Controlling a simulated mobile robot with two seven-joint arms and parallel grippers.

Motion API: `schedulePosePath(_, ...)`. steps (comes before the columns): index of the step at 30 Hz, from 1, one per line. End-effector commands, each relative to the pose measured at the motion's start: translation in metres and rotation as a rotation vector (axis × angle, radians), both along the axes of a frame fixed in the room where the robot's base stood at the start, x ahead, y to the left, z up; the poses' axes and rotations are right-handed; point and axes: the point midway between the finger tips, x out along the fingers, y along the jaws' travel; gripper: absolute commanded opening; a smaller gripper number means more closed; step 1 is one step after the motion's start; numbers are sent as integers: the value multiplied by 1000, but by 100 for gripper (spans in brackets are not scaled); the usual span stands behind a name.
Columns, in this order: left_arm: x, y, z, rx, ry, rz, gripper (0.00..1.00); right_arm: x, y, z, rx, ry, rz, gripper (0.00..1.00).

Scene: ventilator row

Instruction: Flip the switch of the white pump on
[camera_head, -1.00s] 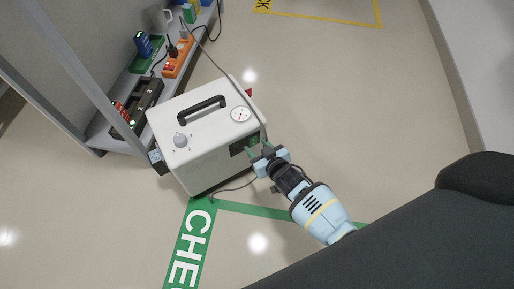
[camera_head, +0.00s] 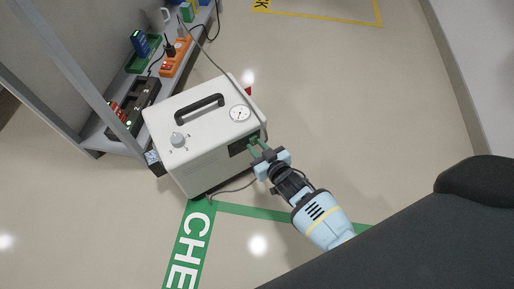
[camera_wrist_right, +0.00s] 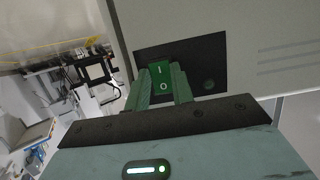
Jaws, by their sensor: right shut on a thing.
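The white pump (camera_head: 190,158) stands on the floor, with a black handle, a grey knob and a round gauge on top. A black panel on its side holds the green rocker switch (camera_wrist_right: 162,78), marked I and O. My right gripper (camera_head: 255,147) reaches that panel from the lower right. In the right wrist view its green fingers (camera_wrist_right: 163,85) are shut on the switch, one on each side. Which way the rocker is tilted I cannot tell. My left gripper is not in view.
A grey shelf (camera_head: 95,140) left of the pump carries an orange power strip (camera_head: 175,58), a black power strip (camera_head: 133,115) and small boxes. A cable runs over the pump's far side and along the floor. Green tape (camera_head: 270,212) marks the floor in front; the floor to the right is open.

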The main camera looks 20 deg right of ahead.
Motion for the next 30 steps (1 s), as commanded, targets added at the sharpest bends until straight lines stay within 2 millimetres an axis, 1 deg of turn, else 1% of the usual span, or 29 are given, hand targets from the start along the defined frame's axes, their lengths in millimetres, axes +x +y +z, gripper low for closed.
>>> schedulePosePath(1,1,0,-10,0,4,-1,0,-1,1,-8,6,-18,0,1)
schedulePosePath(6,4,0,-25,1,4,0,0,-1,1,-10,15,-92,-1,1)
schedulePosePath(9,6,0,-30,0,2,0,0,-1,1,-9,18,-123,-1,1)
schedulePosePath(23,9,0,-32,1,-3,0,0,-1,1,-5,18,-149,-1,1)
schedulePosePath(24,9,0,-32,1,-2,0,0,-1,1,-5,19,-150,-1,29)
schedulePosePath(28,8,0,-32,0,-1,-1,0,-1,0,-5,19,-150,-1,45)
schedulePosePath(30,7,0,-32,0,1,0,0,0,0,-5,18,-151,-2,45)
